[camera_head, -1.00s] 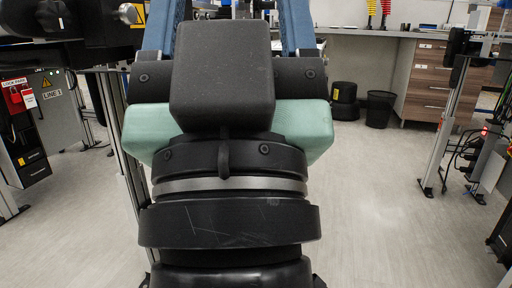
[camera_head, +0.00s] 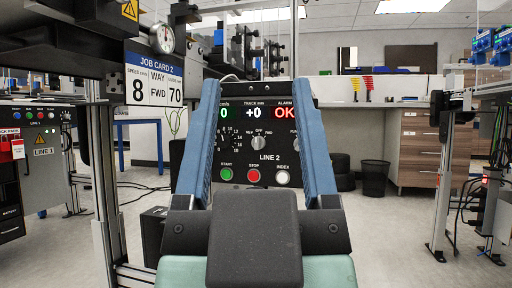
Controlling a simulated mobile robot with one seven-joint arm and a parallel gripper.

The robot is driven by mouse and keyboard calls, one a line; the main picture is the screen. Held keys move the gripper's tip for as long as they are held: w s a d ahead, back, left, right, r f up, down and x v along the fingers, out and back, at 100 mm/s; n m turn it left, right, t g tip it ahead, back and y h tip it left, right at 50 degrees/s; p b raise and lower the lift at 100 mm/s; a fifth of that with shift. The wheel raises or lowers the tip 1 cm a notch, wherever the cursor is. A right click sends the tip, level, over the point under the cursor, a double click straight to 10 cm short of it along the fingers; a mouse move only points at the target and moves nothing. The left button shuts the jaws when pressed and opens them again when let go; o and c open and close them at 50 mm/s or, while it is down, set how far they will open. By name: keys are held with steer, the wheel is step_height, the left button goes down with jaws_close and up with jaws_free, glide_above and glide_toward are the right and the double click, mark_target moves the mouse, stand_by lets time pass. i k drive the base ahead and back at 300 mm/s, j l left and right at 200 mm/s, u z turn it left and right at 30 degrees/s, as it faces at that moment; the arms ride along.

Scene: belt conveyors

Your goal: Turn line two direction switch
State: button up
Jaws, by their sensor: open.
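The LINE 2 control panel (camera_head: 262,170) is black and stands upright straight ahead. Its direction switch (camera_head: 258,143) is a small grey knob marked REV, OFF and FWD. The knob looks roughly upright, near OFF. My gripper (camera_head: 257,88) is open, with its two blue fingers framing the panel left and right. The switch shows between the fingers, and nothing is held. I cannot tell the distance from fingertips to panel. The JOB CARD 2 (camera_head: 154,80) at upper left reads speed 8, way FWD, close 70.
Green START (camera_head: 226,174), red STOP (camera_head: 254,175) and white INDEX (camera_head: 282,177) buttons sit below the switch. A speed dial (camera_head: 230,142) is to its left. My right finger partly covers another knob. A metal post (camera_head: 104,180) stands at left; open floor lies right.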

mark_target(258, 142)
steer(key=l+u, duration=0.5)
steer(key=k+l+u, duration=0.1)
steer(key=l+u, duration=0.4)
steer(key=l, duration=0.15)
